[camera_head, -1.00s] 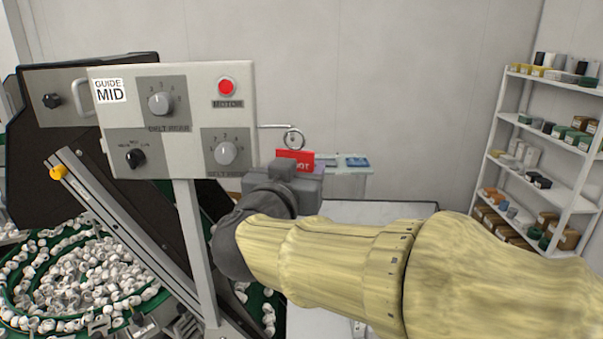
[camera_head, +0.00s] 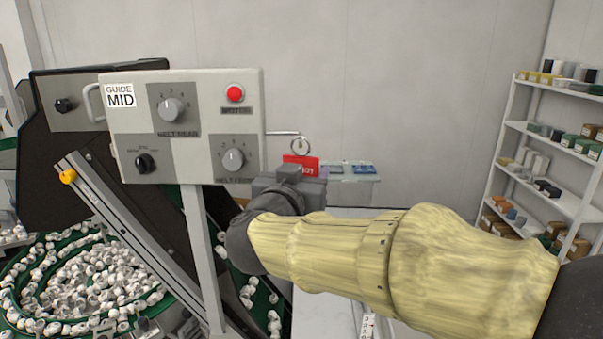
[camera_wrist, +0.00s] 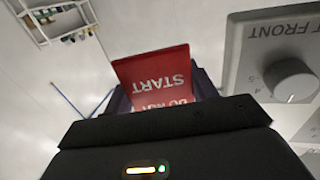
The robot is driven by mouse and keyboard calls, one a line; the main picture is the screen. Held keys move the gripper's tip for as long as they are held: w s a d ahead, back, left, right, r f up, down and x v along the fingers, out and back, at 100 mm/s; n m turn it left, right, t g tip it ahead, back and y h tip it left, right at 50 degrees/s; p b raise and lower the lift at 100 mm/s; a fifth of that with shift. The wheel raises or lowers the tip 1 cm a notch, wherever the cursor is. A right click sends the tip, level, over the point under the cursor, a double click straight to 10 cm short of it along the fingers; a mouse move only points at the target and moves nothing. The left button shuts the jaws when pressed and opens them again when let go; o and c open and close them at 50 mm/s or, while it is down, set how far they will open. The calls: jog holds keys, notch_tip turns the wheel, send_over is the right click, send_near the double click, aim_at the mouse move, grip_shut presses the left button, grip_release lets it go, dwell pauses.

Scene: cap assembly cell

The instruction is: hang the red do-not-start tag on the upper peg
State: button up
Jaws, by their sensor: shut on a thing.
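The red tag (camera_head: 302,167) stands upright in my gripper (camera_head: 297,178), with a metal ring (camera_head: 300,146) at its top. My gripper is shut on the tag's lower part. In the wrist view, the tag (camera_wrist: 155,82) shows inverted white lettering, including "START", between the dark fingers (camera_wrist: 160,98). The upper peg (camera_head: 281,133) is a thin rod sticking out from the right side of the control panel (camera_head: 200,85). The ring overlaps the peg's outer end in the head view; I cannot tell whether it is around the peg or beside it. No lower peg can be made out.
The panel carries knobs and a red motor button (camera_head: 235,93). In the wrist view a panel knob (camera_wrist: 291,80) is close on the right. A small table (camera_head: 352,172) stands behind my gripper. A shelf (camera_head: 555,130) stands far right; the wall between is bare.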

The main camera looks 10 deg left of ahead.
dwell(0.4)
jog(key=o, duration=1.1)
jog(key=shift+c, duration=0.2)
jog(key=shift+s, duration=0.1)
jog(key=s+b, duration=0.5)
jog(key=s, duration=1.2)
jog(key=shift+s+a, duration=0.15)
jog(key=shift+a, duration=0.1)
